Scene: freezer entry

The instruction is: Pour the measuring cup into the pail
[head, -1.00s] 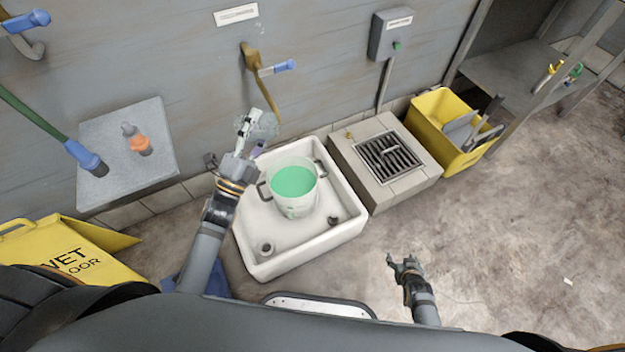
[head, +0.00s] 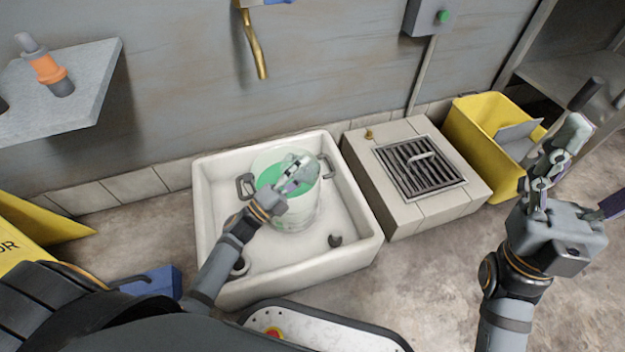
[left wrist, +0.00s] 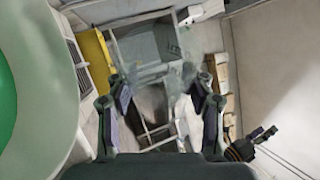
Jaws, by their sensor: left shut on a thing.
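The white pail (head: 290,215) stands in the basin, with green inside and dark side handles. It also fills the left edge of the left wrist view (left wrist: 50,80). My left gripper (head: 297,168) is over the pail's opening, hiding part of it. It is shut on the clear measuring cup (left wrist: 175,82), which shows faintly between the fingers in the left wrist view. In the head view the cup barely stands out against the green; its tilt and contents cannot be told. My right gripper (head: 585,170) is raised at the right, fingers spread, with nothing seen between them.
The white basin (head: 215,275) holds the pail. A block with a drain grate (head: 425,170) stands to its right, then a yellow bin (head: 485,140). A brass tap (head: 256,50) hangs on the wall above. A grey shelf (head: 85,95) with an orange-banded nozzle is at the left.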

